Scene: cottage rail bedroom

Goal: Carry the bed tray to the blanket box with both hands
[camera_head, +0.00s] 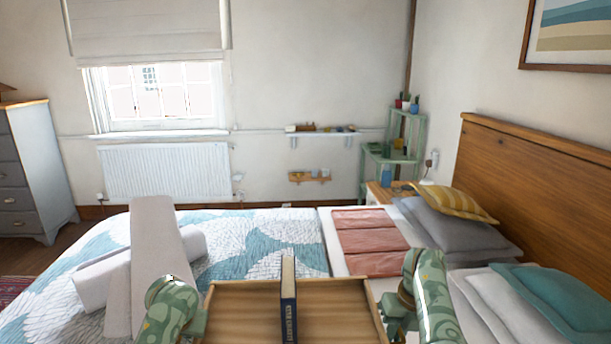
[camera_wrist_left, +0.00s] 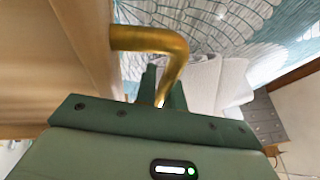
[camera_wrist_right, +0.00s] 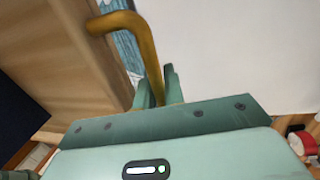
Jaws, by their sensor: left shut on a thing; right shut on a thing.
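The wooden bed tray (camera_head: 335,309) is at the bottom of the head view, in front of the bed, with a dark blue book (camera_head: 289,300) standing upright in it. My left gripper (camera_head: 198,322) is at the tray's left side. In the left wrist view it is shut on the tray's brass handle (camera_wrist_left: 160,42). My right gripper (camera_head: 392,305) is at the tray's right side. In the right wrist view it is shut on the other brass handle (camera_wrist_right: 140,30). The tray's near edge is cut off. I cannot make out the blanket box in these views.
The bed (camera_head: 262,242) fills the space ahead, with folded towels or blankets (camera_head: 155,240) at left, a folded pink cloth (camera_head: 368,240) and pillows (camera_head: 470,238) at right. A wooden headboard (camera_head: 545,185) stands at right. A grey drawer chest (camera_head: 35,165) stands far left.

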